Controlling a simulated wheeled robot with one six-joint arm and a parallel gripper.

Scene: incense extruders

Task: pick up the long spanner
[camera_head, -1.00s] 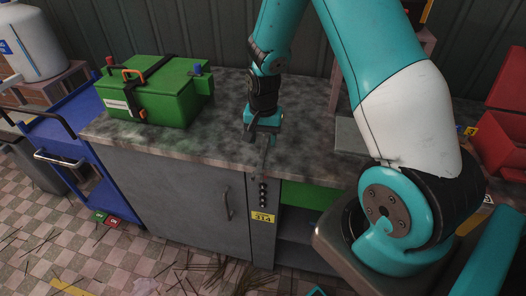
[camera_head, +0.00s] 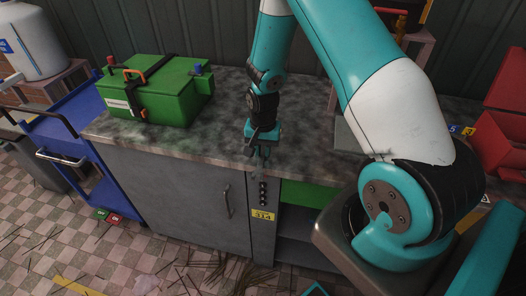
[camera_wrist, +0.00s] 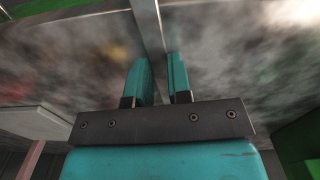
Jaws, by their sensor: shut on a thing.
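The long spanner (camera_wrist: 149,28) shows in the wrist view as a thin grey bar between the two teal fingers, running away toward the top of the picture. My gripper (camera_wrist: 160,75) is shut on it. In the head view my gripper (camera_head: 262,154) points down at the front edge of the worktop (camera_head: 190,142), above the cabinet's narrow panel. The spanner is small and dark there, and its ends are hard to make out. I cannot tell whether it still touches the worktop.
A green box (camera_head: 150,98) with an orange handle stands on the worktop at the left. A blue cart (camera_head: 70,130) is beyond the left end. A red container (camera_head: 503,130) is at the far right. The worktop between the green box and my gripper is clear.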

